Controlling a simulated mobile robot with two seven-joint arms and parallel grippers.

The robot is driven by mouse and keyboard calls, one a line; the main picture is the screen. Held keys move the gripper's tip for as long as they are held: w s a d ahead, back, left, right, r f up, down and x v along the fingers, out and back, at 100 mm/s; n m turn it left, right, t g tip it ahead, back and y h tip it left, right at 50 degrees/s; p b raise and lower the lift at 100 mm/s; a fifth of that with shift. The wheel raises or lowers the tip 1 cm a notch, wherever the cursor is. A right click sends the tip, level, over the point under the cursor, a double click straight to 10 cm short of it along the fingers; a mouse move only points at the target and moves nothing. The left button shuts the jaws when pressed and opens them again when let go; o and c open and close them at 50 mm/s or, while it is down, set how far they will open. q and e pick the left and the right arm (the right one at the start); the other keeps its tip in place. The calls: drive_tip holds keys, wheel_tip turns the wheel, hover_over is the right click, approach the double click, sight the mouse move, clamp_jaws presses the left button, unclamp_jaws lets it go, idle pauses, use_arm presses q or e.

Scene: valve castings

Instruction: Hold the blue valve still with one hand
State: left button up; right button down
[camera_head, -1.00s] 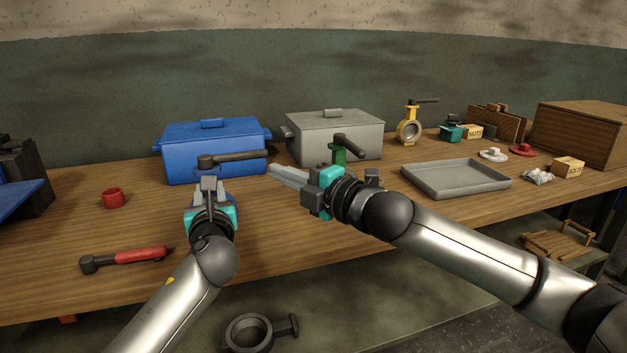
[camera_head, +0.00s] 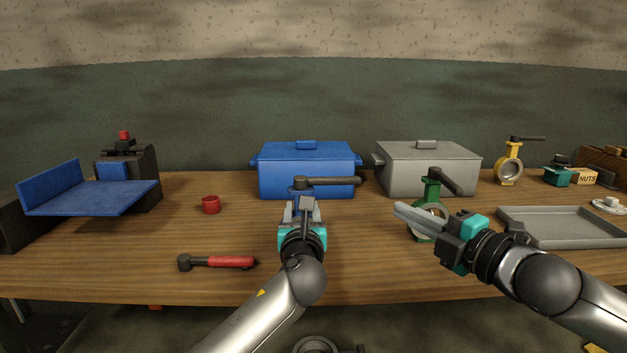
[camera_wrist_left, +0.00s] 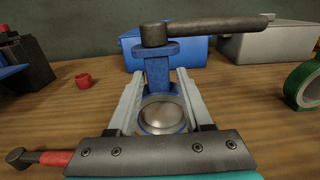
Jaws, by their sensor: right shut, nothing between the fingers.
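The blue valve (camera_wrist_left: 157,70) stands upright on the bench, with a dark lever on top pointing right. Its lever (camera_head: 330,181) shows in the head view, but most of its body is hidden behind my left gripper (camera_head: 302,211). In the left wrist view the left gripper (camera_wrist_left: 160,82) has one finger on each side of the valve's neck and ring. I cannot tell whether both fingers press on it. My right gripper (camera_head: 398,208) is shut and empty, pointing left in front of the green valve (camera_head: 431,192), apart from the blue valve.
Behind stand a blue box (camera_head: 275,172) and a grey box (camera_head: 440,165). A red cup (camera_head: 211,204) and a red-handled tool (camera_head: 225,262) lie left. A grey tray (camera_head: 570,240) and a yellow valve (camera_head: 509,170) are right. Bench between cup and tool is clear.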

use_arm(q)
drive_tip(key=shift+o, duration=1.3)
drive_tip(key=shift+a+f, duration=0.1)
drive_tip(key=shift+f, duration=0.05)
drive_tip(key=shift+s, duration=0.1)
